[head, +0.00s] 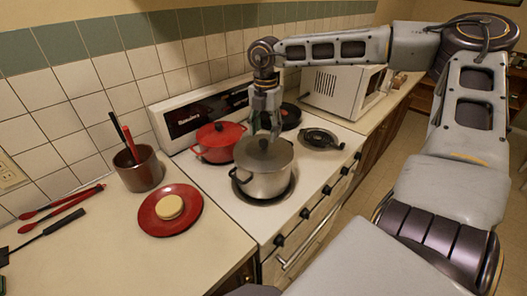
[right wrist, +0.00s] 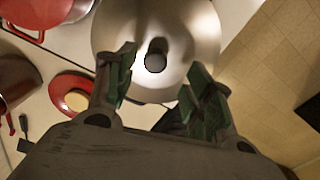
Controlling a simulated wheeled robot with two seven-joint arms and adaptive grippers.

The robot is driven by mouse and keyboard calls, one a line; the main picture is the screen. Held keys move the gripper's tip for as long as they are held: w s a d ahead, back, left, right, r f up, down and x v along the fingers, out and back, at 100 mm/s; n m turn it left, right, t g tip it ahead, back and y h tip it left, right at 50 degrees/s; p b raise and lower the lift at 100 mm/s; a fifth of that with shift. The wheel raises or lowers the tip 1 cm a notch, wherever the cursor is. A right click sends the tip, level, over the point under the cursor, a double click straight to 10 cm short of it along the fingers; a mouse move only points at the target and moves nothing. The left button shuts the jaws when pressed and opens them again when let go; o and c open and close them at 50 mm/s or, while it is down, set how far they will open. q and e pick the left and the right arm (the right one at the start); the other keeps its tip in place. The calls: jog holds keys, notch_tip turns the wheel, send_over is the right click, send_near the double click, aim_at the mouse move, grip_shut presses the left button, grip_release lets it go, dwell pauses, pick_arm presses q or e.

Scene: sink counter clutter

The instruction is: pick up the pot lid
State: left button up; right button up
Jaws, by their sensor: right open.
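A grey pot lid (head: 264,153) sits on the steel pot (head: 265,182) on the stove. In the right wrist view the lid (right wrist: 190,35) is shiny with a dark round knob (right wrist: 155,58). My right gripper (head: 265,128) points down over the lid, close above it. Whether the fingers touch the lid cannot be told. My left gripper is not in view.
A red pot (head: 219,141) stands left of the steel pot. A white microwave (head: 342,90) stands behind at the right. The left counter holds a utensil crock (head: 138,170), a red plate (head: 171,222) and red tongs (head: 62,203). A dark pan (head: 320,138) lies on the right burner.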

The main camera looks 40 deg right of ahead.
aim_at(264, 141)
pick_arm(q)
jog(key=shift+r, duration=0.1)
pick_arm(e)
jog(key=shift+f, duration=0.15)
jog(key=shift+w+a+f+p, duration=0.15)
jog(key=shift+f+p, duration=0.1)
jog(key=shift+f, duration=0.35)
jog(key=shift+w+d+f+p, duration=0.15)
jog(key=shift+f+p, duration=0.1)
jog(key=shift+f, duration=1.55)
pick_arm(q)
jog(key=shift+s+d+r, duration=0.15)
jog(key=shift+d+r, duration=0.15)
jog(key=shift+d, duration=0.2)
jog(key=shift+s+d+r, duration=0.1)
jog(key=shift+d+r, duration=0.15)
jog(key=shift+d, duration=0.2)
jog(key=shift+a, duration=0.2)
pick_arm(e)
jog(key=shift+c, duration=0.5)
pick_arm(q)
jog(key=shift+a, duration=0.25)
pick_arm(e)
grip_shut()
